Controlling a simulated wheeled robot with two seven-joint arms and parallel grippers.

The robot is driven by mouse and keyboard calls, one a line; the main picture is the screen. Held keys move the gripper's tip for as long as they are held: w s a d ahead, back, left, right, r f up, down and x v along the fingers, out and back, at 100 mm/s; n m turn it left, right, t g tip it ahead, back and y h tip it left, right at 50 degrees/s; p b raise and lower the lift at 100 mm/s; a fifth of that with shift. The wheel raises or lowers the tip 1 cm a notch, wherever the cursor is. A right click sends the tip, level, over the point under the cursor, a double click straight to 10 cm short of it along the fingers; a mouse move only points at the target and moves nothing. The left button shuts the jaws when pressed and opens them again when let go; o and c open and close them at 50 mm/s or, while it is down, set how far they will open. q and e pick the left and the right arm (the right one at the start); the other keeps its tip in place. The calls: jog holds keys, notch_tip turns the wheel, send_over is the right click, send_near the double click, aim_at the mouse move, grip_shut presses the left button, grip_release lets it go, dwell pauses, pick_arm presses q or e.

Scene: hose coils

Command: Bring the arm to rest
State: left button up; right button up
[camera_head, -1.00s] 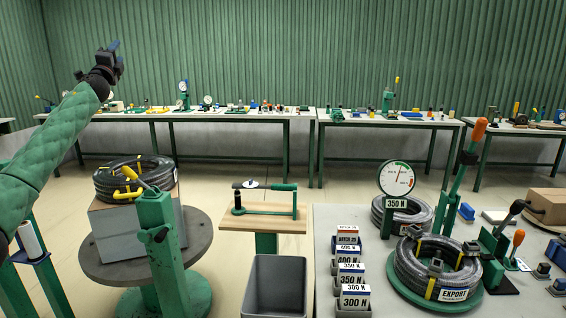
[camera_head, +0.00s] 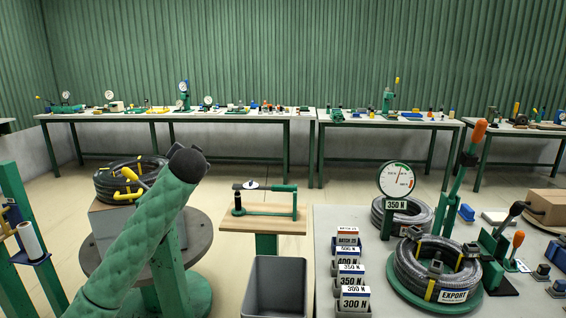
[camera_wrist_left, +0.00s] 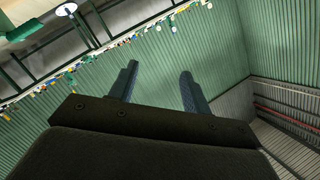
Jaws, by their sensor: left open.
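My left arm (camera_head: 145,235) comes in from the lower left in the head view, in a green quilted sleeve, and ends in a dark wrist joint in front of the round turntable. The left gripper itself is hidden or out of sight in the head view. In the left wrist view my left gripper (camera_wrist_left: 158,88) is open, its two dark fingers apart with nothing between them. Behind the fingers is the green corrugated wall. My right arm and gripper are not in view.
A black hose coil (camera_head: 118,178) sits on a grey box on the round turntable (camera_head: 203,245), partly behind my arm. A small wooden stand (camera_head: 262,222) and a grey bin (camera_head: 275,285) are right of it. The grey table (camera_head: 330,222) carries hose coils, a dial gauge (camera_head: 397,180), levers and label cards.

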pick_arm(q)
jog(key=s+d+f+g+h, duration=0.25)
jog(key=s+d+f, duration=0.25)
jog(key=s+f, duration=0.7)
jog(key=s+d+f+g+h, duration=0.25)
jog(key=s+d+f, duration=0.35)
jog(key=s+f, duration=0.55)
jog(key=s+d+f+n+g, duration=0.1)
jog(key=s+f+g, duration=0.2)
jog(key=s+f, duration=1.1)
jog(key=s+d+f+n+g+h+p, duration=0.1)
jog(key=s+f+g, duration=0.3)
jog(key=s+f, duration=1)
jog(key=s, duration=0.8)
jog(key=shift+d+f+g+h, duration=0.25)
jog(key=shift+d+g+h, duration=0.05)
jog(key=shift+d, duration=0.1)
